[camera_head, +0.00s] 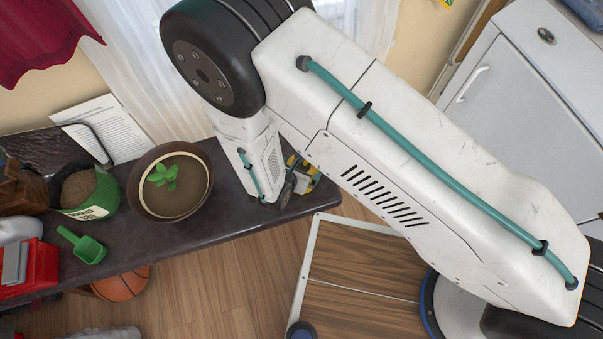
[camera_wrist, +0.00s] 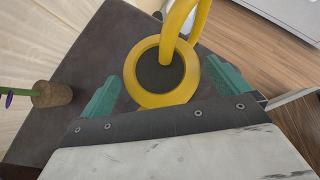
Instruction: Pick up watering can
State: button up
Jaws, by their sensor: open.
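The yellow watering can (camera_wrist: 139,92) stands on the dark table (camera_wrist: 90,62) in the wrist view, with its round dark opening and tall looped handle facing me. My gripper (camera_wrist: 164,90) is open, with one teal finger on each side of the can's body. A small gap seems to show on the left; on the right the finger is very close, and I cannot tell if it touches. In the head view only a bit of yellow of the can (camera_head: 309,178) shows beside my gripper; my arm hides the rest.
A brown pot with a seedling (camera_head: 163,175), a green soil container (camera_head: 88,190) and a green scoop (camera_head: 83,245) lie left on the table. A cork-like piece (camera_wrist: 52,93) is left in the wrist view. A white cabinet (camera_head: 530,110) stands right.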

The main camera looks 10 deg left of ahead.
jog(key=x, duration=0.2)
jog(key=shift+w+d+f, duration=0.1)
jog(key=shift+w+f, duration=0.1)
jog(key=shift+f, duration=0.05)
jog(key=c, duration=1.9)
jog(key=shift+r, duration=0.15)
jog(key=shift+r, duration=1.5)
jog(key=shift+s+r, duration=0.15)
jog(key=shift+r, duration=0.05)
jog(key=s, duration=0.5)
jog(key=s+d+r, duration=0.1)
jog(key=s, duration=0.9)
jog(key=shift+s+d+r, duration=0.2)
jog(key=shift+s+d, duration=0.1)
jog(key=shift+d, duration=0.05)
